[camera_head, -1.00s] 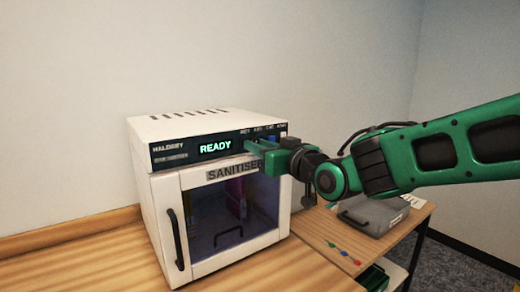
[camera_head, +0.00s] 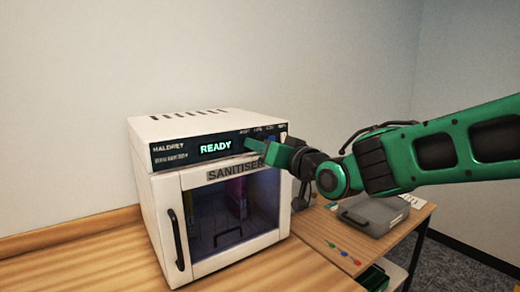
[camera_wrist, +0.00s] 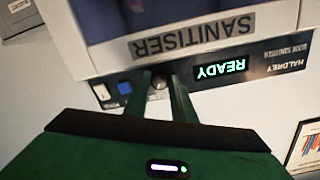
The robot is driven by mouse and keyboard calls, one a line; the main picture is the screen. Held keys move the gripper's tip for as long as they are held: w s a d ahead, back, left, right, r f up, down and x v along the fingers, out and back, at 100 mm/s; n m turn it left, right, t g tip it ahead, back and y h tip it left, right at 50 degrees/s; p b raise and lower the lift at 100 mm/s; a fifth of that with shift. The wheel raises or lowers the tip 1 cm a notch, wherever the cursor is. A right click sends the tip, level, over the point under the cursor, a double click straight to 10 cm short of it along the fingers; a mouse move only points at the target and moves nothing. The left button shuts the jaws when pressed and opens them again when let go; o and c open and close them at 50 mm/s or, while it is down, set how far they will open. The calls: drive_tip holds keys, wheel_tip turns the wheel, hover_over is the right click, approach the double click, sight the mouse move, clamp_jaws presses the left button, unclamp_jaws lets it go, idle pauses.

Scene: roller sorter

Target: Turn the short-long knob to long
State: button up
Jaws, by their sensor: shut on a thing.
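The white sanitiser (camera_head: 160,215) stands on the wooden worktop, with a dark control panel (camera_head: 170,152) along its top front and a green "READY" display. My gripper (camera_head: 252,146) is at the right part of this panel and covers the controls there in the head view. In the wrist view, which shows the panel upside down, the fingertips (camera_wrist: 160,84) close around a small round grey knob (camera_wrist: 158,82). The knob's pointer and the short-long marking cannot be read. A blue button (camera_wrist: 125,87) sits beside the knob.
The sanitiser's glass door (camera_head: 235,212) is shut, with a black handle (camera_head: 177,238) at its left. A lower side table at the right holds a grey case (camera_head: 368,214) and several small coloured items. The worktop in front is clear.

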drive_tip(key=shift+w+d+r, duration=0.25)
drive_tip(key=shift+d, duration=0.15)
drive_tip(key=o, duration=0.8)
drive_tip(key=shift+a+f, duration=0.1)
drive_tip(key=shift+s+a+f, duration=0.1)
drive_tip(key=shift+s+a, duration=0.05)
drive_tip(key=shift+s, duration=0.1)
drive_tip(key=v, duration=1)
drive_tip(key=shift+s+d, duration=0.15)
drive_tip(key=shift+d, duration=0.2)
